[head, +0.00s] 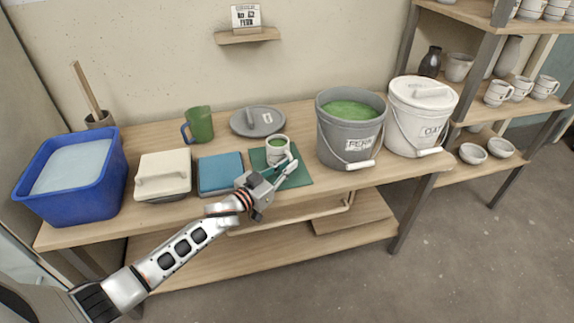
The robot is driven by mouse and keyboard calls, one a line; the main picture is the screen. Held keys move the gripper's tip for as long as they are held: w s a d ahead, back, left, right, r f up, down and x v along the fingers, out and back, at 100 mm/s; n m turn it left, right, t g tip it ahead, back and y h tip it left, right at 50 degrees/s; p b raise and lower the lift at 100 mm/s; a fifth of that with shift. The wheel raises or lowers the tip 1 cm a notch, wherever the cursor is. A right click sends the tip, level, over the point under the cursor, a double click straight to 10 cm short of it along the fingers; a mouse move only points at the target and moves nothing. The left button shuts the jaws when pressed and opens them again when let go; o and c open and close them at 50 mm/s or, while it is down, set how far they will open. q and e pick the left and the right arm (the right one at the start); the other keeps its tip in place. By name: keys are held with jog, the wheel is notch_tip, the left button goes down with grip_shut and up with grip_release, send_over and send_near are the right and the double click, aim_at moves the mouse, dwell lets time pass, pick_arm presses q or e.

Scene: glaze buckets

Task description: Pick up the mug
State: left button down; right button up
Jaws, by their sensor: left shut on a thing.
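A small white mug (278,145) with green inside is at the green mat (299,179) on the workbench. My left gripper (284,163) comes from the front and is shut on this mug, its fingers at the near side. The fingers hide part of the mug's lower front, and I cannot tell whether its base touches the mat. Another mug, green with a blue handle (201,122), stands upright farther back to the left. My right gripper is not in view.
A grey bucket of green glaze (334,140) and a lidded white bucket (408,125) stand right of the mat. A grey lid (243,122) lies behind.

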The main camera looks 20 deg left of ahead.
pick_arm(q)
jog(key=shift+w+r+p, duration=0.1)
jog(key=shift+r+p, duration=0.5)
jog(key=shift+r, duration=1.4)
notch_tip(320, 180, up, 16)
jog(key=p, duration=0.5)
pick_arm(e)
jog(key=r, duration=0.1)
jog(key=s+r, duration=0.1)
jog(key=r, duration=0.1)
pick_arm(q)
jog(key=shift+r, duration=0.1)
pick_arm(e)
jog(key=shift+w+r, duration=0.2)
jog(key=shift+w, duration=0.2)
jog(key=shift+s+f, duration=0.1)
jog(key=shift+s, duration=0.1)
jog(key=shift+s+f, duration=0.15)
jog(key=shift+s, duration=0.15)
